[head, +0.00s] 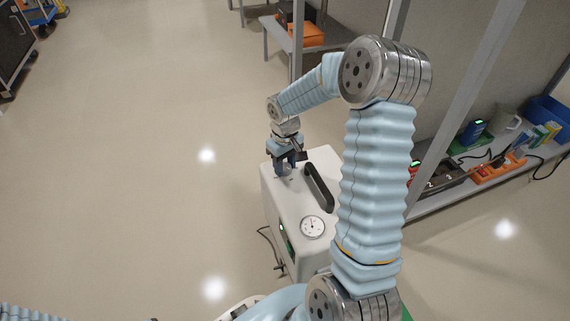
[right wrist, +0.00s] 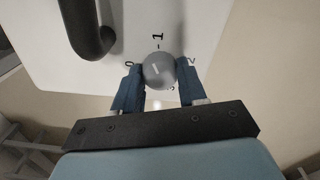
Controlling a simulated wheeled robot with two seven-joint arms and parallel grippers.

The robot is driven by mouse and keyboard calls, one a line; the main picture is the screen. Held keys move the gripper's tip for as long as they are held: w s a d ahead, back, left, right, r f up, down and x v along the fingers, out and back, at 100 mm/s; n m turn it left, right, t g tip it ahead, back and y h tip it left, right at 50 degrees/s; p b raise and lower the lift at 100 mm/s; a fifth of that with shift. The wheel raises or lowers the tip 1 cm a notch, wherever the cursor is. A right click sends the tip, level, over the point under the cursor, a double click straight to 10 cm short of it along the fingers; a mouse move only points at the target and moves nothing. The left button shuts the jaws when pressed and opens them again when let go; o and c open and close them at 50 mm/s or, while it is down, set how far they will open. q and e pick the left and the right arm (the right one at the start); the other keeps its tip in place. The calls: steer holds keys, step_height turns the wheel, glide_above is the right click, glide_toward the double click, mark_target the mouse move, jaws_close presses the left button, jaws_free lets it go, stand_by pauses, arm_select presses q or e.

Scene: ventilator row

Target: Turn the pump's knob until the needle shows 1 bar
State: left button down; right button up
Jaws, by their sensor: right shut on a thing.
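The pump (head: 283,220) is a white box on the floor with a black carry handle (head: 319,187) on top. Its round white gauge (head: 312,227) is on the top face, with a thin dark needle too small to read surely. The knob (right wrist: 158,71) is a grey round cap among printed marks, with a "1" beyond it and a short pale line on it. My right gripper (head: 286,167) is at the top's far-left corner, its blue fingers shut on the knob from both sides. The wrist view also shows the handle (right wrist: 92,38). My left gripper is out of view.
A low shelf (head: 428,207) on the right holds devices, an orange tray (head: 498,168) and a blue bin (head: 548,110). Grey posts stand behind my right arm. A cable (head: 267,240) lies beside the pump.

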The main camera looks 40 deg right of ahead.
mark_target(285, 166)
steer(key=o, duration=1.1)
steer(key=shift+c, duration=0.2)
step_height(285, 166, up, 14)
steer(key=p, duration=0.3)
steer(key=shift+f, duration=0.1)
